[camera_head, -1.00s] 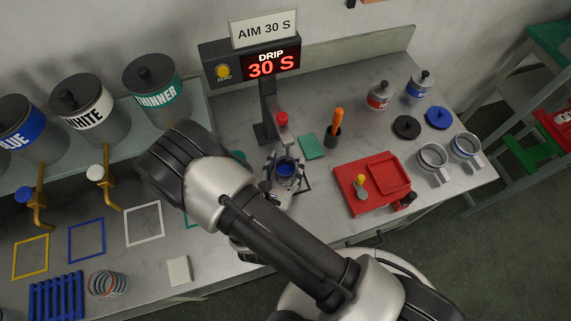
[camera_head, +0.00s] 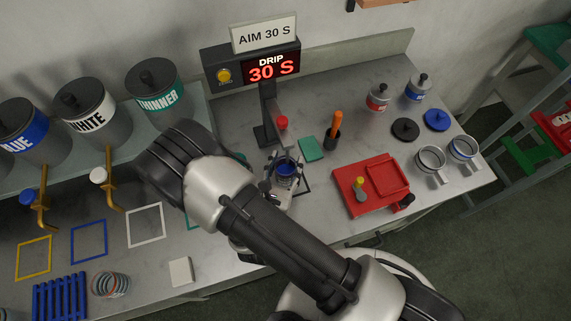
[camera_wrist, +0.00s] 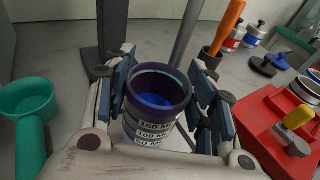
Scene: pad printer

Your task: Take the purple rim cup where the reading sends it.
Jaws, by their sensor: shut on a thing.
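The purple rim cup (camera_wrist: 158,110) is upright in the wrist view, with blue liquid inside and ML marks on its side. My gripper (camera_wrist: 163,98) is shut on it, one finger pad on each side. In the head view the cup (camera_head: 286,169) and my gripper (camera_head: 284,178) are in front of the drip stand (camera_head: 268,115), near its red-tipped part. The red display (camera_head: 271,68) reads DRIP 30 S. The sign (camera_head: 264,33) above it reads AIM 30 S. Whether the cup touches the counter is hidden.
BLUE, WHITE (camera_head: 90,113) and THINNER (camera_head: 158,92) tanks stand at left, above coloured square outlines. A teal scoop (camera_wrist: 28,98) is left of my gripper. A red tray (camera_head: 350,195), two metal mugs (camera_head: 430,160) and lidded jars (camera_head: 378,97) are at right.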

